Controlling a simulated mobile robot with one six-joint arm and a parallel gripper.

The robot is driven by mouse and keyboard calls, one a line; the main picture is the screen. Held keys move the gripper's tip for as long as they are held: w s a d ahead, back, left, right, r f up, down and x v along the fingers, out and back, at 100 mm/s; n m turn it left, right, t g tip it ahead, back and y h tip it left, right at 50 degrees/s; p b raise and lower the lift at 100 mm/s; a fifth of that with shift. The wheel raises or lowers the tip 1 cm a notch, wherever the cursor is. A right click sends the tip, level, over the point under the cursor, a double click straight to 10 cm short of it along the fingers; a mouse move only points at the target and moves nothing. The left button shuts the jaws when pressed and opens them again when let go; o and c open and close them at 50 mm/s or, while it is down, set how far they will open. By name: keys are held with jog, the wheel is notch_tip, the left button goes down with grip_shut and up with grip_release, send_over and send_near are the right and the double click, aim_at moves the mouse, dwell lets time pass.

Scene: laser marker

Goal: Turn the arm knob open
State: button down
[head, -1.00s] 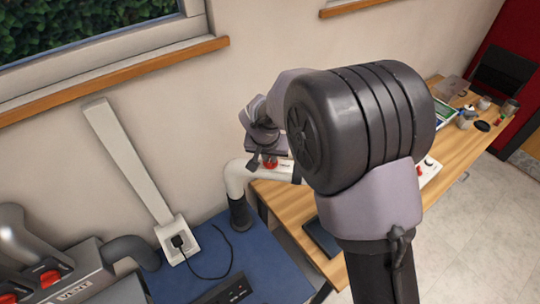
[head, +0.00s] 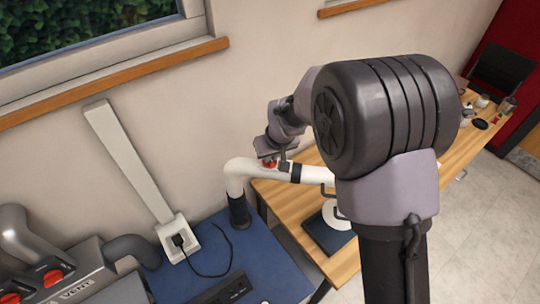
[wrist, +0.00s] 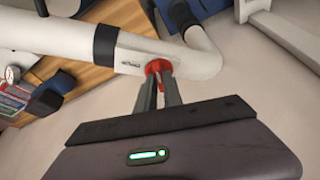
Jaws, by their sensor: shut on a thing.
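The white extraction arm (head: 238,172) rises from a black sleeve on the blue surface and bends right over the wooden table. Its red knob (wrist: 158,67) sits on the white tube beside a black collar (wrist: 106,45) in the wrist view. It also shows small and partly hidden in the head view (head: 269,163). My gripper (wrist: 158,82) is shut on the red knob, with one finger on either side. The fingertips hide part of the knob.
A white round hood (head: 336,215) hangs over the wooden table (head: 290,203) near a dark flat pad (head: 322,240). The wall stands close behind the tube. A grey vent unit (head: 85,275) with red knobs is at lower left. Small items lie at the table's far right.

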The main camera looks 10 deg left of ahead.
jog(key=n+b, duration=0.1)
jog(key=b, duration=0.1)
jog(key=n+y+b, duration=0.1)
jog(key=shift+w+d+f+n+b, duration=0.1)
jog(key=shift+w+f+n+b, duration=0.05)
jog(key=shift+f+n+b, duration=0.25)
jog(key=n+b, duration=0.1)
jog(key=n+g+b, duration=0.1)
jog(key=shift+w+r+n+y+b, duration=0.1)
jog(key=shift+r+n+y+b, duration=0.1)
jog(key=shift+n+y+b, duration=0.15)
jog(key=n, duration=0.1)
jog(key=n+g, duration=0.1)
jog(key=n, duration=0.1)
jog(key=shift+w+d+r+n+g+b, duration=0.1)
jog(key=shift+r+n+g+b, duration=0.15)
jog(key=shift+g+b, duration=0.1)
jog(key=shift+n+g+y+p, duration=0.25)
jog(key=shift+n+g+p, duration=0.25)
jog(key=shift+n, duration=0.9)
jog(key=shift+w, duration=0.1)
jog(key=c, duration=1.5)
grip_release()
